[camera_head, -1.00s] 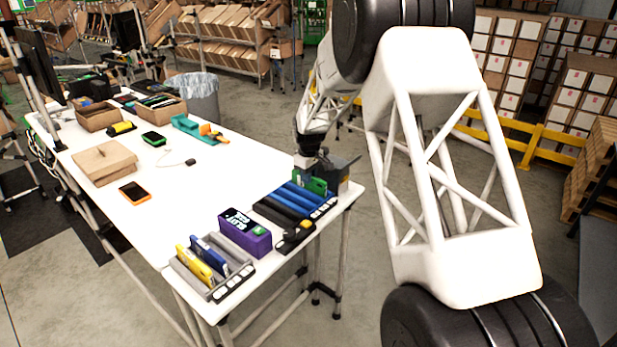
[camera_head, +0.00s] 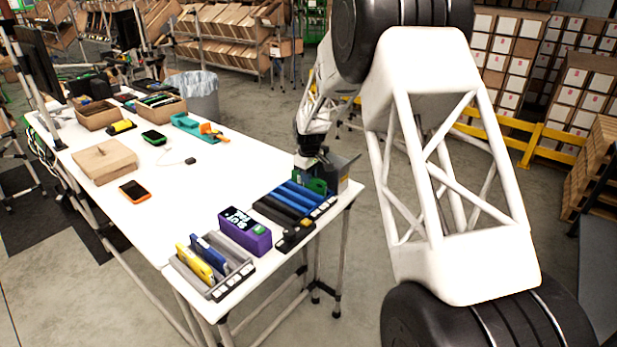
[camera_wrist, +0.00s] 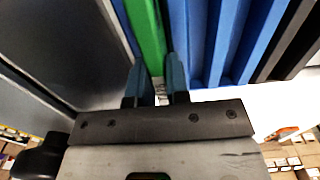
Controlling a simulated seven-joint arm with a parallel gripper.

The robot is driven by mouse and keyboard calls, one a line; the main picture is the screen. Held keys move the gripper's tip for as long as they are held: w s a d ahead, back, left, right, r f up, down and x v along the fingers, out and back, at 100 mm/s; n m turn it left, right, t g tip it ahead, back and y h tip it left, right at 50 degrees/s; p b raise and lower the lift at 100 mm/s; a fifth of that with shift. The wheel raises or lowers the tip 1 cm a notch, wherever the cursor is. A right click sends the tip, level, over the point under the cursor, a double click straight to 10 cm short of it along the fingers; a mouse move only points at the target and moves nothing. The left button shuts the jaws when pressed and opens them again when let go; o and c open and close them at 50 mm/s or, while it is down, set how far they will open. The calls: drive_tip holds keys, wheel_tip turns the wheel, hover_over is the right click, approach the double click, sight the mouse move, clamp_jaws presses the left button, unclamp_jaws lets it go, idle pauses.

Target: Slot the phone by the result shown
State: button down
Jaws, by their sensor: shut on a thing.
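My gripper (camera_head: 310,166) is at the far right corner of the table, shut on a green phone (camera_head: 316,186). In the wrist view the green phone (camera_wrist: 147,35) stands on edge between my two fingers (camera_wrist: 155,86), beside the blue dividers (camera_wrist: 215,40). The rack (camera_head: 295,203) has blue slots at its far end and black slots nearer. I cannot tell whether the phone's lower edge is inside a slot. A purple device (camera_head: 246,232) with a lit screen stands nearer; its text is too small to read. A grey rack (camera_head: 222,284) holds a yellow phone (camera_head: 195,264) and a blue phone (camera_head: 210,254).
A dark grey bin (camera_head: 344,170) stands right behind my gripper. An orange-edged phone (camera_head: 135,191), a cardboard box (camera_head: 105,162) and a green-edged device (camera_head: 154,139) lie further left. The table's middle is mostly clear.

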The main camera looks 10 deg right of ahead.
drive_tip(key=c, duration=1)
unclamp_jaws()
drive_tip(key=shift+r, duration=3.9)
wheel_tip(320, 180, up, 7)
